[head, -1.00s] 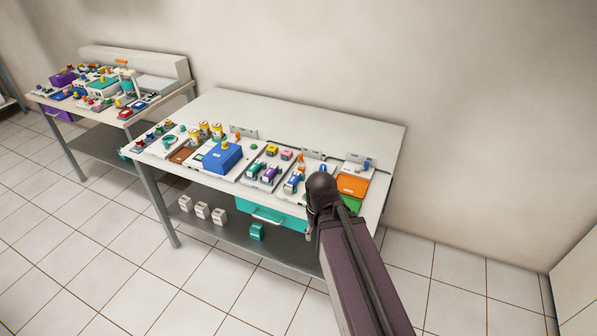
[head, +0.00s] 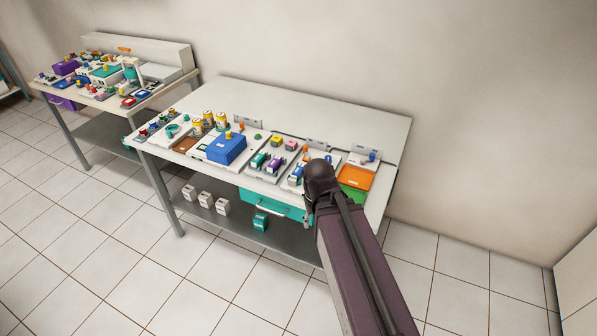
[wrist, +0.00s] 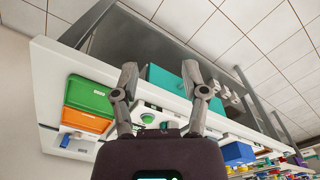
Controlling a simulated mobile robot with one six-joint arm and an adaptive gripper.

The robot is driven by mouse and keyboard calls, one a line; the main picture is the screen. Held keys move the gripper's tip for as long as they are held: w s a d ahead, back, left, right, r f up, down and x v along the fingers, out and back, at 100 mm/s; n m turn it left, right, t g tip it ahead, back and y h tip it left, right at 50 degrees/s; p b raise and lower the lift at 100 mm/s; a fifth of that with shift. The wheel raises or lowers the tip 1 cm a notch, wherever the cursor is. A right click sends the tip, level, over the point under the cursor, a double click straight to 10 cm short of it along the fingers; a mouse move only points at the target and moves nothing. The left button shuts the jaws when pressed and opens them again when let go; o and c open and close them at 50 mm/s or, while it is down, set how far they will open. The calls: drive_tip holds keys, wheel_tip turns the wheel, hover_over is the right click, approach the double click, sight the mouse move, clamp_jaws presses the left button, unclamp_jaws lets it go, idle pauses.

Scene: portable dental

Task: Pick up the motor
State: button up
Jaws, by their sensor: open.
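Several small motor-like cylinders lie on light panels on the front table in the head view: a teal one (head: 260,160), a purple one (head: 274,164) and a blue one (head: 297,173). I cannot tell which of them is the motor. In the wrist view my gripper (wrist: 160,78) is open with nothing between its fingers. It points past the table's front edge, with the teal drawer beyond the fingertips. In the head view my own arm hides most of the gripper and part of the panel behind it.
An orange bin (head: 357,177) and a green bin (head: 351,198) sit at the table's right end. A blue box (head: 226,149) stands mid-table. The teal drawer (head: 272,204) hangs under the top. White blocks (head: 206,200) stand on the lower shelf. The table's back strip is bare.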

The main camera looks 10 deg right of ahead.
drive_tip(key=shift+o, duration=0.2)
drive_tip(key=o, duration=0.3)
drive_tip(key=shift+d, duration=0.1)
drive_tip(key=w+r+m+p, duration=0.2)
drive_tip(key=w, duration=0.7)
drive_tip(key=w+d+r+m+p, duration=0.1)
drive_tip(key=w+r+m+p, duration=0.2)
drive_tip(key=w, duration=0.7)
drive_tip(key=w+r+m+p, duration=0.2)
drive_tip(key=w+r+p, duration=0.1)
drive_tip(key=w, duration=0.7)
drive_tip(key=shift+d, duration=0.2)
drive_tip(key=shift+f, duration=0.15)
drive_tip(key=b, duration=0.9)
hover_over(299, 168)
wheel_tip(299, 168, down, 8)
drive_tip(key=shift+s+d+f, duration=0.1)
drive_tip(key=shift+f, duration=0.05)
drive_tip(key=shift+f+b, duration=2.4)
drive_tip(key=shift+f, duration=0.2)
